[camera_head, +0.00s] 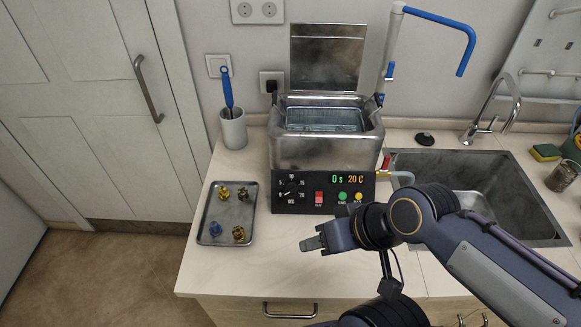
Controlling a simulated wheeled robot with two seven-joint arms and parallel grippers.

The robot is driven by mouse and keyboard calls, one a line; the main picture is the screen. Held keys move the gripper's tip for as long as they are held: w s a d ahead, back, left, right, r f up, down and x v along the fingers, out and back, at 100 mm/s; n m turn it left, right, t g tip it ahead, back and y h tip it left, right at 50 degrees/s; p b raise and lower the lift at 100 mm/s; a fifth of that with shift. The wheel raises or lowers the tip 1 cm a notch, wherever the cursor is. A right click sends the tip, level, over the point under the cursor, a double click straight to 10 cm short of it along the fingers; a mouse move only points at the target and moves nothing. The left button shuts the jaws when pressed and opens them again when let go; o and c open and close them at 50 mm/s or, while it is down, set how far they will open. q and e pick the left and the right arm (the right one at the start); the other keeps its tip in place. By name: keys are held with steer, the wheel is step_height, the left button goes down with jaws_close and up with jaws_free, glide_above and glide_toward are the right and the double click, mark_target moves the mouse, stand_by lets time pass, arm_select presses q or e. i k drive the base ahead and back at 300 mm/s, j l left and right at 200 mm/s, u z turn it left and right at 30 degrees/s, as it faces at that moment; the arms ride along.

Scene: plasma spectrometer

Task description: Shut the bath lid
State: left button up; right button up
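The bath (327,146) is a steel tank at the back of the counter, with a basket visible inside its open top. Its lid (326,58) is a grey metal panel standing upright behind the tank, fully raised. The control panel (322,196) on the front reads 0 s and 20 C. My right gripper (311,244) is in front of the control panel, low over the counter and clear of the bath. It points left, and its finger gap cannot be made out; nothing is visible in it. My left gripper is out of view.
A metal tray (212,218) with several small blue and brass parts lies left of the bath. A grey cup (233,132) with a blue brush stands behind it. A sink (520,190) and faucet (488,117) are at right. A blue-tipped spout (440,18) rises beside the lid.

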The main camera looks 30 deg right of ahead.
mark_target(324, 56)
steer(key=z, duration=1.3)
